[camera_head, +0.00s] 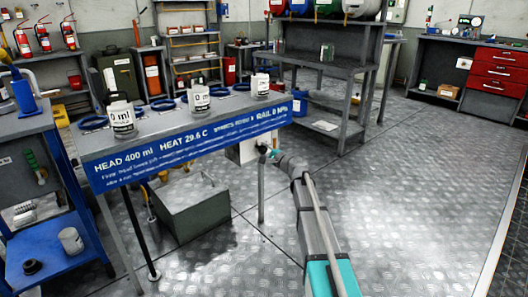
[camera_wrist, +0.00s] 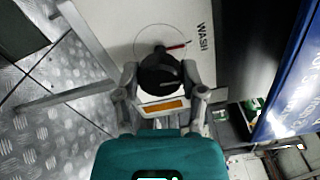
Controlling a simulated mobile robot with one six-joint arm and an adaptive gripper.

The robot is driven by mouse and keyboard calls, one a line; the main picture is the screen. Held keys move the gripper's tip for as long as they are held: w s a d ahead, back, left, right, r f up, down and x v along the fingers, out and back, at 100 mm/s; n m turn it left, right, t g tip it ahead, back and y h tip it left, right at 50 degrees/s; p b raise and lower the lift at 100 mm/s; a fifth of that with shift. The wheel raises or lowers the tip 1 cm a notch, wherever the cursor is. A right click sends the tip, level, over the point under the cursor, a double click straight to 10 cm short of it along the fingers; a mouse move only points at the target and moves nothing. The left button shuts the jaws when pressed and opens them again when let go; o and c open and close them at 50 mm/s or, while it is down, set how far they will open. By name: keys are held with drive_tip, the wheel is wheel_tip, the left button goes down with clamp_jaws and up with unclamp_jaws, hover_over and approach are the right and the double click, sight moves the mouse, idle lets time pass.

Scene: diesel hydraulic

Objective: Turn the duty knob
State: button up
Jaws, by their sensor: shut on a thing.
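The duty knob (camera_wrist: 160,72) is a round black knob on a pale panel (camera_wrist: 118,22), seen in the wrist view. A drawn circle surrounds it, and a red mark shows at its upper right. The word "WASH" is printed to its right. My gripper (camera_wrist: 161,84) has one finger on each side of the knob and is shut on it. In the head view, my gripper (camera_head: 272,153) is at the pale box (camera_head: 241,150) under the right end of the bench. The knob itself is hidden there.
An orange-lit display (camera_wrist: 165,107) sits below the knob. The blue-signed bench (camera_head: 190,150) stands beside the box, with several labelled beakers on top. A grey metal bin (camera_head: 193,208) is on the floor under it. The floor to the right (camera_head: 410,190) is clear.

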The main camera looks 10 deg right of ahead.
drive_tip(key=shift+n, duration=0.6)
drive_tip(key=o, duration=1.1)
drive_tip(key=shift+o, duration=0.2)
drive_tip(key=shift+s, duration=0.1)
drive_tip(key=v, duration=1.2)
